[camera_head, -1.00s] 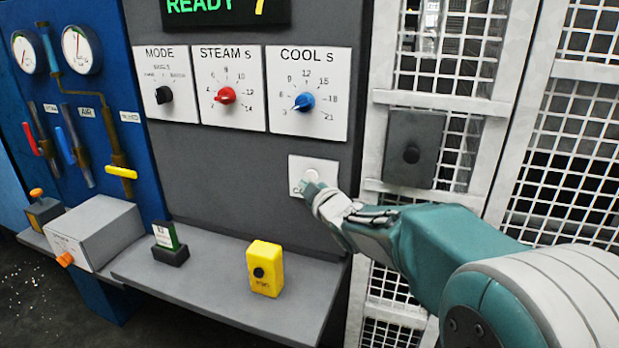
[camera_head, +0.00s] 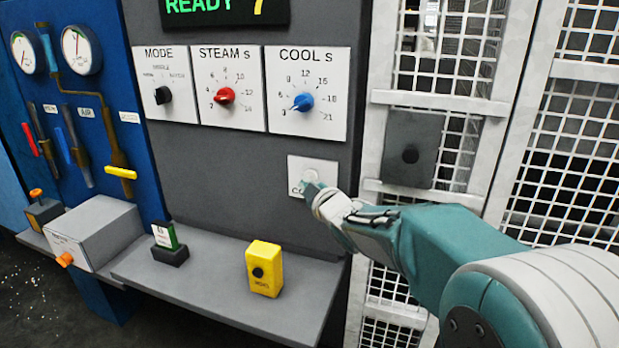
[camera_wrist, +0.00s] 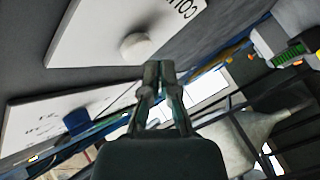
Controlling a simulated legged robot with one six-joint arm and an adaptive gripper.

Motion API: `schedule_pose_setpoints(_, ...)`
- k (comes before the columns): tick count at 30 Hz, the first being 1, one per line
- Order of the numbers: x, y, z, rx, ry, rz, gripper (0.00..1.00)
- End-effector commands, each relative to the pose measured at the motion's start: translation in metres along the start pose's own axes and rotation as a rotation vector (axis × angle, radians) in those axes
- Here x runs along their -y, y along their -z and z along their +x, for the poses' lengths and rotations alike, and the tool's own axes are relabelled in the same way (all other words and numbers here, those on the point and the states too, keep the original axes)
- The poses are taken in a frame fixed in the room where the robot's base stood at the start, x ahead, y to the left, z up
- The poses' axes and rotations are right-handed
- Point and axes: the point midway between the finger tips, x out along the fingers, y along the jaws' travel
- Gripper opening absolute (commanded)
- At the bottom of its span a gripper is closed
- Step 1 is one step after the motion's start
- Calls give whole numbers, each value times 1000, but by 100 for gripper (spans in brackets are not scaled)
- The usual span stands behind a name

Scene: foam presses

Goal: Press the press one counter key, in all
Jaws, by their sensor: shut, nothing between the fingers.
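The counter key is a round white button (camera_head: 314,174) on a white plate (camera_head: 293,166) low on the grey press panel, under the COOL dial. Its label starts with "CO" and is partly hidden by my gripper. My gripper (camera_head: 308,188) is shut and empty, with its tips at the lower front of the button. In the wrist view the button (camera_wrist: 135,45) stands out from its plate (camera_wrist: 100,30), just up and left of my closed fingertips (camera_wrist: 158,68). I cannot tell whether the tips touch it. The display (camera_head: 225,10) reads READY and 7.
MODE, STEAM and COOL dials (camera_head: 303,102) sit above the key. A grey shelf (camera_head: 215,285) below holds a yellow box (camera_head: 264,268) with a black button and a small green-white block (camera_head: 165,236). A mesh guard (camera_head: 440,55) stands right.

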Motion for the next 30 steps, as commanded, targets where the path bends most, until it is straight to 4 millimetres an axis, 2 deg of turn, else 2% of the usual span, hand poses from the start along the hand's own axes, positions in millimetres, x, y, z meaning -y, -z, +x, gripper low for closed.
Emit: schedule_pose_setpoints(30,-7,-5,6,1,0,0,0)
